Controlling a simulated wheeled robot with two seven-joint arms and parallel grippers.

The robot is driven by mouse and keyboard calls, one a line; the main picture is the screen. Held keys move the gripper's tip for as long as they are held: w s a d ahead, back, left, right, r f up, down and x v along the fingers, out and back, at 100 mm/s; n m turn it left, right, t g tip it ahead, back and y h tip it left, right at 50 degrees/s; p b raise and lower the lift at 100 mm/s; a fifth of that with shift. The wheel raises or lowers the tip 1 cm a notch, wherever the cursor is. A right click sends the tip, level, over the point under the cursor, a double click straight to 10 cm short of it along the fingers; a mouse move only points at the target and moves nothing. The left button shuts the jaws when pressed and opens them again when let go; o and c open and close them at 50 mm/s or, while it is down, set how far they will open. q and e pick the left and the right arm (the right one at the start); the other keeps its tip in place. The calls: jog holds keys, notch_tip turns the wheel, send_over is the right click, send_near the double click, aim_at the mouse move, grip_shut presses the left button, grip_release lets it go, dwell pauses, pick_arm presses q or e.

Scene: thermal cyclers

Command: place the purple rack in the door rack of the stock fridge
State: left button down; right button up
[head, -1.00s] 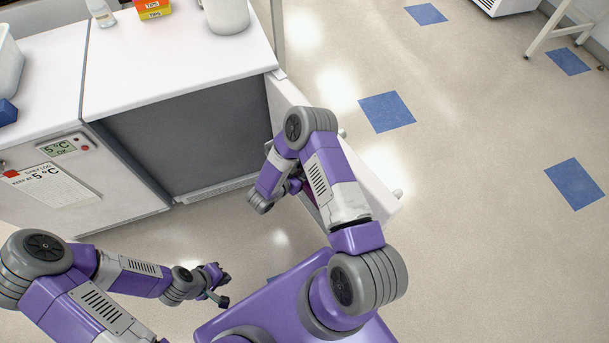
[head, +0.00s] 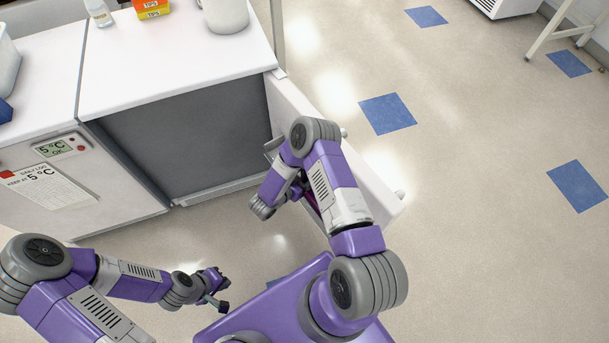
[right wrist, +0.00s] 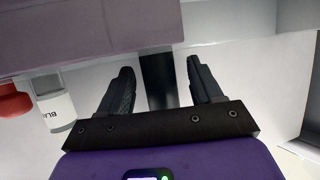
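The stock fridge's door (head: 372,185) stands open, seen from above in the head view. The purple rack (head: 312,202) shows as a small magenta patch beside the door's inner side, mostly hidden by my right arm. In the right wrist view the rack (right wrist: 80,40) is a broad purple-grey block across the upper left. My right gripper (right wrist: 163,80) is open, its fingers on either side of a dark upright piece below the rack, with small gaps. The door rack's seat under the purple rack is hidden. My left gripper (head: 222,288) looks open and empty, low over the floor.
The fridge's dark front opening (head: 190,135) is under the white counter (head: 180,60). Floor right of the door is clear.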

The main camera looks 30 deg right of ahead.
jog(key=shift+r, duration=0.15)
jog(key=shift+a+r, duration=0.1)
jog(key=shift+a, duration=0.2)
jog(key=p+v, duration=0.4)
jog(key=v, duration=0.7)
jog(key=a+f+n+t+y, duration=0.2)
jog(key=a+f+n+y, duration=0.4)
jog(key=y, duration=0.6)
jog(key=s+a+r+n+g+y, duration=0.2)
jog(key=s+n, duration=0.1)
jog(key=s, duration=0.4)
jog(key=s+a+r+n+g+y, duration=0.1)
jog(key=s+a+n+g+y, duration=0.1)
jog(key=s, duration=0.4)
jog(key=shift+s+r+n+g+y, duration=0.4)
jog(key=shift+n+g+y, duration=0.1)
jog(key=shift+g, duration=0.1)
